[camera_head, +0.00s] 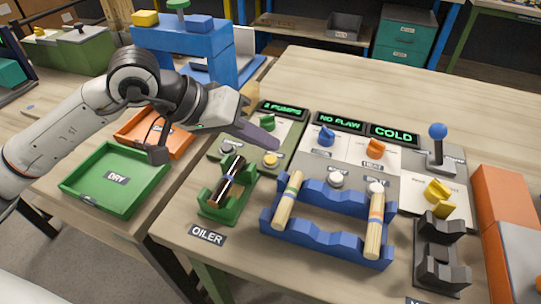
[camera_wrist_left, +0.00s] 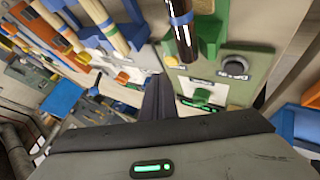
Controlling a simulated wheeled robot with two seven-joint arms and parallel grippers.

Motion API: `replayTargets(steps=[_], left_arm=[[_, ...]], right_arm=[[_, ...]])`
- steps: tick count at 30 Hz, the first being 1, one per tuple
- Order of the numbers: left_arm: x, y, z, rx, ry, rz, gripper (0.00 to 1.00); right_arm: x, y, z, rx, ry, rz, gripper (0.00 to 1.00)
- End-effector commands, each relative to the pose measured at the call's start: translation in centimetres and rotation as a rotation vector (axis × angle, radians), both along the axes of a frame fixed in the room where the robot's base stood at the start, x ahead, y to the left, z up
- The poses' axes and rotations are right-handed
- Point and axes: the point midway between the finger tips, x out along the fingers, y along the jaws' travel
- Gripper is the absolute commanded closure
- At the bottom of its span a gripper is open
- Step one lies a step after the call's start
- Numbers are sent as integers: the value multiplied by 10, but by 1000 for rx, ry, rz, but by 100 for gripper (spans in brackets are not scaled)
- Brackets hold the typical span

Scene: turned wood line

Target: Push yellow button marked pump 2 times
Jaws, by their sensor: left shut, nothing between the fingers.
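The yellow button (camera_head: 270,160) sits on the green panel (camera_head: 240,150) at the left of the control row. A green knob (camera_head: 267,123) and a lit display reading "2 PUMPS" (camera_head: 283,108) are behind it. My left gripper (camera_head: 268,142) is shut and empty, its tips just above and behind the yellow button in the head view. I cannot tell whether they touch it. My right gripper is out of view.
A green oiler stand (camera_head: 215,205) holding a dark cylinder is in front of the panel. A blue rack (camera_head: 325,248) with light wooden spindles stands to the right. A green tray marked DRY (camera_head: 115,180) is at the left. Bare tabletop (camera_head: 330,75) lies behind the displays.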

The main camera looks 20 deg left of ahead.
Motion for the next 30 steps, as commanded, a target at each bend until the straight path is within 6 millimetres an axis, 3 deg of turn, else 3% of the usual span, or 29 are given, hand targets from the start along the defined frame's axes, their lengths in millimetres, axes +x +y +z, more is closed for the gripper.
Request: replayTargets(steps=[12,30], left_arm=[[0,0,42,0,-1,0,100],[0,0,43,0,0,0,100]], right_arm=[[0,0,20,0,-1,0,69],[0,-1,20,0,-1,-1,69]])
